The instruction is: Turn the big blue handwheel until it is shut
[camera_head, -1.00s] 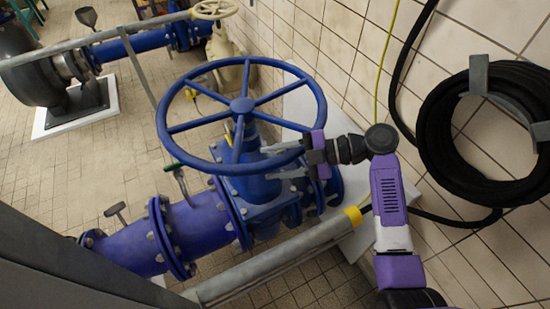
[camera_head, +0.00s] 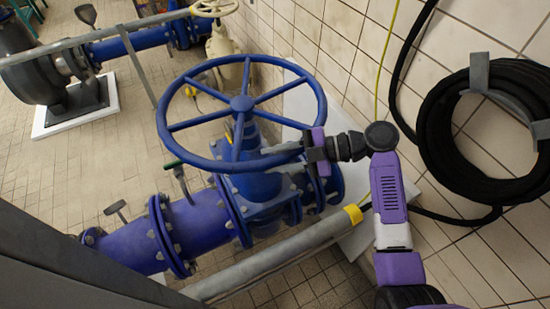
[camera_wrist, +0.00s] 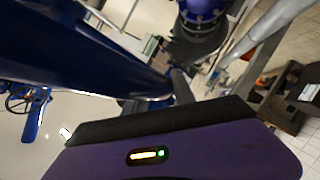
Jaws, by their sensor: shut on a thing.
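The big blue handwheel (camera_head: 241,103) sits level on top of the blue valve body (camera_head: 255,187) in the head view. Its spokes meet at a hub in the middle. My gripper (camera_head: 285,158) comes from the right and is shut on the wheel's rim at its right front, one finger above and one below. In the wrist view the blue rim (camera_wrist: 85,55) fills the upper left, close to the purple gripper body (camera_wrist: 180,150). The contact between fingers and rim is partly hidden there.
A black hose coil (camera_head: 480,130) hangs on the tiled wall at right. A grey panel (camera_head: 60,260) fills the lower left. A smaller cream handwheel (camera_head: 214,8) stands at the back.

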